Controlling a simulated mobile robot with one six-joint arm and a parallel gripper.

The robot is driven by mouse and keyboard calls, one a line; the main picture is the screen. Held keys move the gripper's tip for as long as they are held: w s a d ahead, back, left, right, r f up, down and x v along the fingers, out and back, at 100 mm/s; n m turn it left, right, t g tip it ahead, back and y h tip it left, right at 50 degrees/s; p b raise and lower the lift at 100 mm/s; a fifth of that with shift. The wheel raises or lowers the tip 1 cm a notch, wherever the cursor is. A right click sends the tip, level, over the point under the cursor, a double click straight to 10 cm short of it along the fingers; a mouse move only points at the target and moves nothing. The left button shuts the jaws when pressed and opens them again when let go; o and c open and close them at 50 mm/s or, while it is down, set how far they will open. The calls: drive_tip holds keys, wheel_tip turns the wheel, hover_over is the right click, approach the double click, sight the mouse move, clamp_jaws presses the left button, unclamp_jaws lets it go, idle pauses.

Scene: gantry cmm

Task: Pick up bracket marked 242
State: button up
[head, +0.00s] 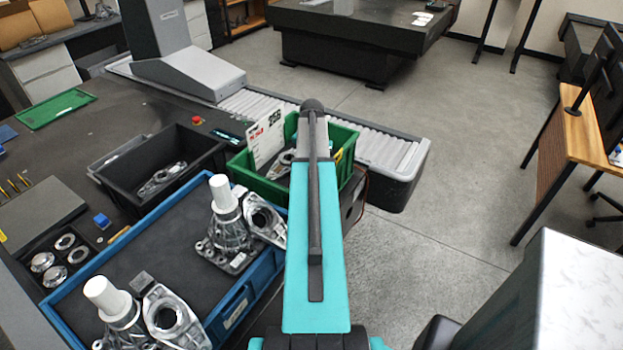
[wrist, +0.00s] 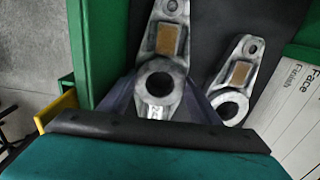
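In the wrist view, a grey metal bracket (wrist: 160,35) with a tan pad and a large round boss lies before my gripper (wrist: 160,95). A white label on its lower end is cut off by the dark bar, and I cannot read its full number. One dark purplish finger stands on each side of the boss; I cannot tell if they press on it. A second, smaller-looking bracket (wrist: 238,78) lies to the right, its mark not readable. Both show over the green bin (wrist: 92,45). In the head view, my arm hides the gripper, and part of a bracket (head: 283,160) shows in the green bin (head: 262,187).
A white card (head: 265,137) stands at the green bin. A black bin (head: 160,190) with a metal part lies to its left. A blue tray (head: 215,315) in front holds castings with white cylinders. A roller conveyor (head: 375,150) runs behind. Open floor lies to the right.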

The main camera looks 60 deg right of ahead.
drive_tip(key=c, duration=0.4)
drive_tip(key=shift+o, duration=0.2)
drive_tip(key=shift+r, duration=0.15)
wheel_tip(320, 180, up, 18)
drive_tip(key=p, duration=1)
drive_tip(key=shift+p, duration=0.35)
